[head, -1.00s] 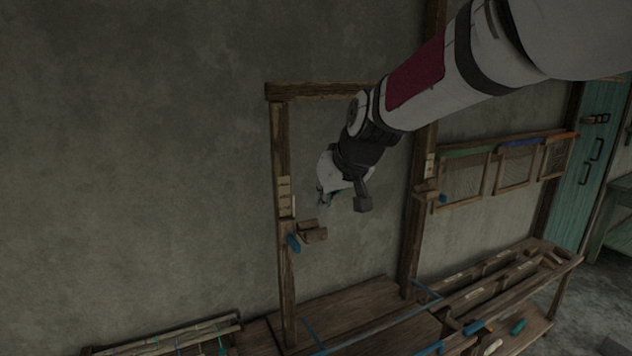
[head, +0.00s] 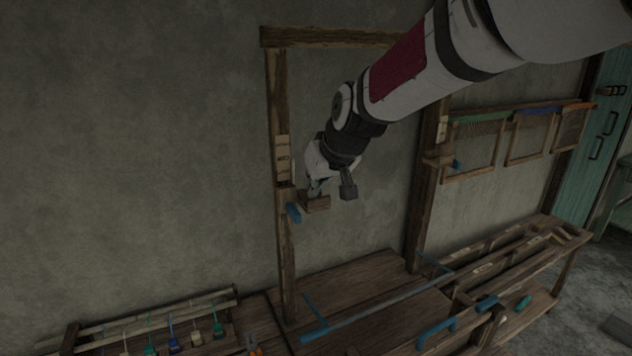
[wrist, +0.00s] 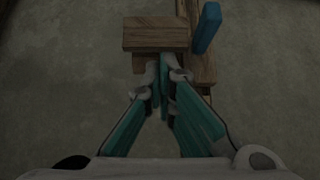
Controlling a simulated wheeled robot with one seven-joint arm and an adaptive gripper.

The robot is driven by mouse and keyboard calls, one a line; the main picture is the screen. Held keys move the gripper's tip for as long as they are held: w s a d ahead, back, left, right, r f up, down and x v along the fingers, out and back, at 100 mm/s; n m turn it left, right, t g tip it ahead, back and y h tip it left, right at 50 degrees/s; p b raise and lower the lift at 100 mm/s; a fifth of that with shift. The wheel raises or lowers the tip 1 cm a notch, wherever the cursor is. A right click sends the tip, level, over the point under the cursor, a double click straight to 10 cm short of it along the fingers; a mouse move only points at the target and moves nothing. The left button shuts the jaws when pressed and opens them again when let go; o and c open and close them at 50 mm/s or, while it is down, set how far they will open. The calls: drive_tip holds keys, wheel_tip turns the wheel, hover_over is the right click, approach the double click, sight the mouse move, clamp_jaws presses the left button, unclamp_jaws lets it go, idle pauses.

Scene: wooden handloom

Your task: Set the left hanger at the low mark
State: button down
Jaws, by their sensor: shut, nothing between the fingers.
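The left hanger (head: 316,203) is a small wooden block bracket on the left post (head: 288,255) of the loom frame, with a blue peg (head: 294,213) at its side. A pale marked plate (head: 283,158) is on the post just above it. My gripper (head: 314,190) is at the hanger in the head view, its fingertips close to the block. In the wrist view the teal fingers (wrist: 163,85) are together just below the wooden hanger block (wrist: 156,36), with nothing held. The blue peg (wrist: 207,28) shows right of the block. Whether the fingertips touch the hanger I cannot tell.
The right post (head: 428,180) bears a similar hanger (head: 438,160). Framed mesh panels (head: 475,145) hang on the wall behind. Below are the wooden loom bed (head: 365,283), a blue bar (head: 380,303) and a rack of coloured tags (head: 172,343). The wall left of the post is clear.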

drive_tip(key=shift+f+b, duration=0.4)
drive_tip(key=shift+f, duration=0.8)
drive_tip(key=shift+s+r+p, duration=0.1)
drive_tip(key=shift+r+p, duration=0.45)
drive_tip(key=shift+r, duration=0.6)
drive_tip(key=shift+s, duration=0.15)
drive_tip(key=s+d+p, duration=0.2)
drive_tip(key=s+d, duration=0.2)
drive_tip(key=s, duration=0.4)
drive_tip(key=shift+s+p, duration=0.4)
